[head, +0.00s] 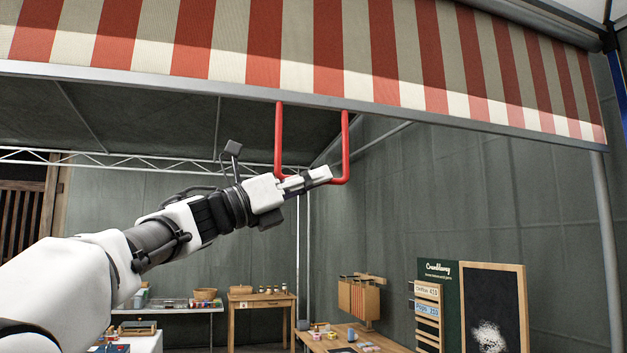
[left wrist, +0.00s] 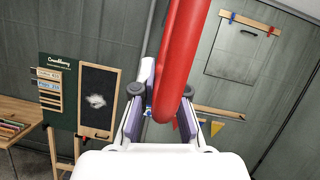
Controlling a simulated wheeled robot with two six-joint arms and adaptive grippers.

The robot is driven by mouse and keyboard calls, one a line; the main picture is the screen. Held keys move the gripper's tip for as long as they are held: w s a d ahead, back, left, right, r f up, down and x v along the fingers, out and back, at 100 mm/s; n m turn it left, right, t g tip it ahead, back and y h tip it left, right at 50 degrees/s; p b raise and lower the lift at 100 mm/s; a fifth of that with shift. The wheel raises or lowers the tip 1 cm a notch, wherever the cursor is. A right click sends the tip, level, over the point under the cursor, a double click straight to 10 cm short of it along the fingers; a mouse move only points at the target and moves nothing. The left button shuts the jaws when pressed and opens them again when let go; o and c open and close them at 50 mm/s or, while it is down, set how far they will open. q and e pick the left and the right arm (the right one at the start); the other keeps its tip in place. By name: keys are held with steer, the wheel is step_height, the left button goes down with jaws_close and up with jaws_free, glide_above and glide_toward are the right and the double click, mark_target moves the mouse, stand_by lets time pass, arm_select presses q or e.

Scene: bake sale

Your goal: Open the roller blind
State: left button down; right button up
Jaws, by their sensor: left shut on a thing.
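The roller blind (head: 330,50) has red, white and grey-beige stripes and hangs across the top of the head view, with a grey bar along its lower edge. A red U-shaped handle (head: 347,140) hangs below that bar. My left gripper (head: 318,176) is at the bottom of the handle and shut on its lower crosspiece. In the left wrist view the red handle (left wrist: 180,65) runs down between the two fingers of the gripper (left wrist: 168,115). The fingers hide part of the crosspiece. My right gripper is not in view.
Below and behind the blind are a wooden table (head: 372,340), a chalkboard (head: 493,308), a green sign board (head: 440,270) and a small wooden table (head: 262,301) at the back. A white truss (head: 110,160) crosses at the left. A grey post (head: 606,240) stands at the right. The space around the handle is clear.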

arm_select(q)
steer(key=c, duration=1.4)
jaws_free()
steer(key=shift+o, duration=1)
steer(key=shift+w+d, duration=0.1)
steer(key=shift+d, duration=0.05)
steer(key=v, duration=1.2)
